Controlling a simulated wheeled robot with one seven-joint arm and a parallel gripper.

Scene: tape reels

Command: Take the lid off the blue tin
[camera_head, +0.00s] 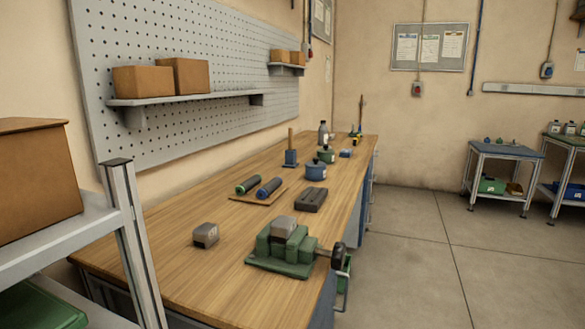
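A round blue tin (316,173) stands upright on the wooden workbench (190,255), about halfway along its length. A lid with a small knob (316,161) appears to sit on top of it. Just behind it stands a green tin (327,155), also with a knob on top. My gripper is not in view.
A dark grooved block (312,200) lies in front of the blue tin. Two dark cylinders (259,187) lie on a board to its left, near a blue stand with a wooden post (291,158). A green vise (283,247) and grey block (205,234) are nearer. A shelf rack (128,230) stands left.

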